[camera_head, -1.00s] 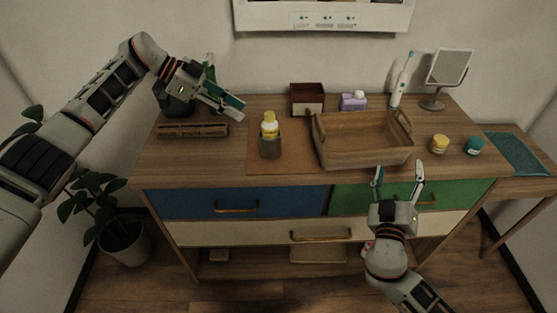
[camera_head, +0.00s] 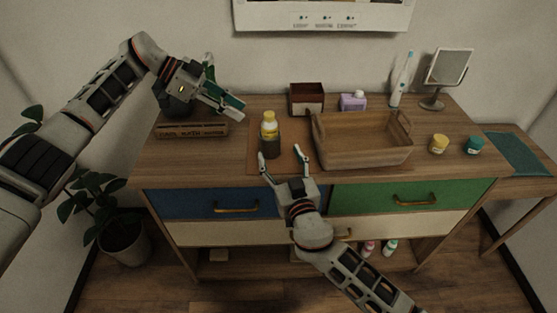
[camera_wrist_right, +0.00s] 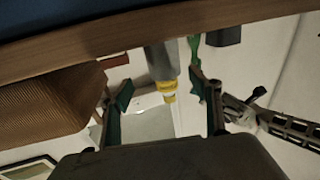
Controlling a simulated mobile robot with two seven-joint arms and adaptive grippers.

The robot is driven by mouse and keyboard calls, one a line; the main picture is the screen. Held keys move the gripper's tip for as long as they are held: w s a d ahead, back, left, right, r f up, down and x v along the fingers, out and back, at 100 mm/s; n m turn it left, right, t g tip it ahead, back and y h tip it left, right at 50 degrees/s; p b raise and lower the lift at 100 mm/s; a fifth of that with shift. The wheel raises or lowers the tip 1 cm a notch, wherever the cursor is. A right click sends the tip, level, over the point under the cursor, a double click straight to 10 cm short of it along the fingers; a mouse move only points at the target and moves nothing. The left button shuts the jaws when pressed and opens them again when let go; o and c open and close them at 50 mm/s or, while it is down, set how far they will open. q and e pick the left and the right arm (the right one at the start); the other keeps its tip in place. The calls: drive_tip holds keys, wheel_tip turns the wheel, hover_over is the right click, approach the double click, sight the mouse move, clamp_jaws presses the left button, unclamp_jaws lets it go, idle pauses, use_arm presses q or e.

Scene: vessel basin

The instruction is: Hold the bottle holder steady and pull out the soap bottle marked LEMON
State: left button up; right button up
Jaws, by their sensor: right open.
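A soap bottle (camera_head: 269,123) with a yellow cap stands upright in a dark grey holder (camera_head: 270,148) on the brown mat. Its label is too small to read. In the right wrist view, the yellow cap (camera_wrist_right: 168,91) and the grey holder (camera_wrist_right: 158,62) show upside down between my fingers. My right gripper (camera_head: 280,155) is open and empty in front of the holder, near the dresser's front edge, apart from it. My left gripper (camera_head: 226,84) looks open and empty, with its fingers spread, behind and left of the bottle.
A wicker basket (camera_head: 364,157) stands close to the bottle's right. A brown box (camera_head: 307,99), a purple bottle (camera_head: 353,102) and an electric toothbrush (camera_head: 401,82) stand behind. A lettered wooden block (camera_head: 192,130) lies left. Yellow (camera_head: 439,144) and teal (camera_head: 474,145) jars stand right.

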sight(273, 148)
drive_tip(key=shift+s+a+f, duration=0.1)
drive_tip(key=shift+a+f, duration=0.2)
drive_tip(key=shift+f, duration=0.05)
drive_tip(key=shift+a, duration=0.1)
drive_tip(key=x, duration=0.7)
drive_tip(key=shift+w+f, duration=0.2)
drive_tip(key=shift+w, duration=0.15)
drive_tip(key=c, duration=1.2)
